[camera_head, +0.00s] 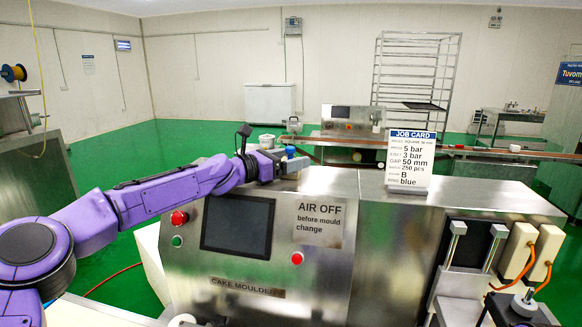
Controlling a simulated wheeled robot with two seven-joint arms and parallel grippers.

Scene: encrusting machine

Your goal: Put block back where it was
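My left arm reaches in from the left, and its gripper (292,164) is at the top edge of the steel cake moulder (380,260), above the touchscreen. The gripper is small here and its fingers are seen edge-on, so I cannot tell whether it is open or shut. A small blue piece (290,151) shows right at the gripper; I cannot tell whether it is held or stands behind it. No other block can be made out clearly.
A job card (410,158) stands on the machine top, right of the gripper. The front panel has a dark touchscreen (237,226), red buttons (297,258) and an "AIR OFF before mould change" sign (319,223). White blocks with orange cables (517,250) sit at right. Green floor lies behind.

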